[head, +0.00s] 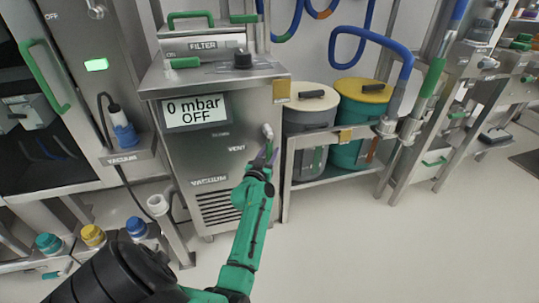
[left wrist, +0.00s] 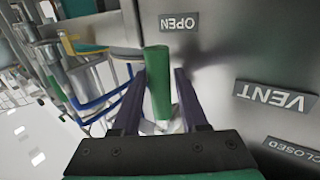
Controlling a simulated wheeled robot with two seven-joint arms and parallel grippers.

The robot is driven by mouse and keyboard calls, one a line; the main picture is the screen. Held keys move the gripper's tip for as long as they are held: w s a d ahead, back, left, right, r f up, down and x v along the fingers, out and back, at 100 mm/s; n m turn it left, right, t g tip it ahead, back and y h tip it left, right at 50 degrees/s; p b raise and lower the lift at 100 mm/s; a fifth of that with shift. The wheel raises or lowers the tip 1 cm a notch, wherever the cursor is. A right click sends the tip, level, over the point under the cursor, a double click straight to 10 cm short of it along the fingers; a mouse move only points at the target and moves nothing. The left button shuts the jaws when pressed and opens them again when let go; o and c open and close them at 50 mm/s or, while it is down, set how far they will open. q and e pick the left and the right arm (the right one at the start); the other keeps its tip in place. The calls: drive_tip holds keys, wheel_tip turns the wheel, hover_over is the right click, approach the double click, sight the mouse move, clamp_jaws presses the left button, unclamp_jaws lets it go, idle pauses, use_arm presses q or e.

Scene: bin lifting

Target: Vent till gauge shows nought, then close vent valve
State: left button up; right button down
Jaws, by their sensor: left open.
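The vacuum unit (head: 211,150) is a steel cabinet whose gauge display (head: 193,111) reads "0 mbar OFF". The vent valve's green handle (left wrist: 158,82) stands between the two purple fingers of my left gripper (left wrist: 157,90) in the left wrist view, with gaps beside it. My left gripper (head: 264,155) is open at the cabinet's right front, and it hides much of the valve in the head view. The handle's upper end in the wrist view lies near the OPEN label (left wrist: 180,21). The VENT label (left wrist: 275,97) and CLOSED label (left wrist: 293,152) are farther right. My right gripper is not in view.
A grey drum (head: 307,112) and a teal drum (head: 359,118) stand on a low rack right of the unit, with a blue hose above. Capped bottles (head: 92,237) are at the lower left. The pale floor in front is clear.

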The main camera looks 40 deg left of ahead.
use_arm(q)
clamp_jaws()
drive_tip(key=shift+f, duration=0.1)
idle(1.3)
